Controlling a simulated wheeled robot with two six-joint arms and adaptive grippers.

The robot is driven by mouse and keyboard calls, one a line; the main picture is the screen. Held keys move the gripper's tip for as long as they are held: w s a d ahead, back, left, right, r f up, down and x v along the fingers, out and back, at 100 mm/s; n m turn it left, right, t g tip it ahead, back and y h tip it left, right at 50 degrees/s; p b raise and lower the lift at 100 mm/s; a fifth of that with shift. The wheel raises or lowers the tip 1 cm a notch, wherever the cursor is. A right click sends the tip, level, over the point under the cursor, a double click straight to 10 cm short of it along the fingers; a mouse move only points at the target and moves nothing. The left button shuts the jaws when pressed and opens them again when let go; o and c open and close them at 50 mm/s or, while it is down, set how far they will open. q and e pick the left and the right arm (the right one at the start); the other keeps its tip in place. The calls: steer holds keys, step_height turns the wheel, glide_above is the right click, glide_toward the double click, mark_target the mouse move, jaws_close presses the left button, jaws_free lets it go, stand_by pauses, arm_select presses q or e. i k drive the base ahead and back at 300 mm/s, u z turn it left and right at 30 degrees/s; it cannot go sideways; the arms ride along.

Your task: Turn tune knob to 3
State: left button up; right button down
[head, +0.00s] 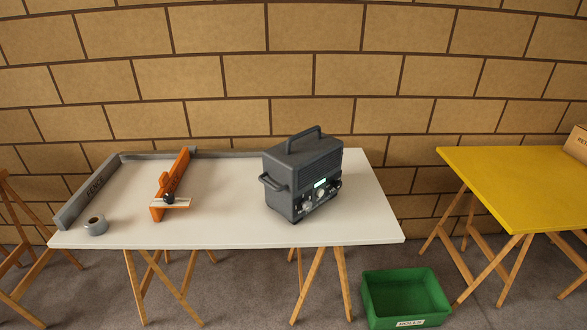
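A dark grey box-shaped radio (302,172) stands upright on the right part of the white table, with a carry handle on top and another handle at its left side. Its front panel faces the lower right and has a small lit display (320,183) and light-coloured knobs (307,205). A darker round part sits at the panel's right edge. The panel is too small to tell which knob is the tune knob or where it points. Neither of my grippers is in view.
The white table (235,215) also holds a grey fence (88,192) at left, an orange tool (170,184) and a grey tape roll (96,225). A green crate (376,303) stands on the floor. A yellow table (510,185) with a cardboard box (577,143) is at right.

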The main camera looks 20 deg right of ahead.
mark_target(307, 204)
steer(key=z, duration=2.45)
steer(key=i, duration=2.35)
steer(key=u, duration=2.35)
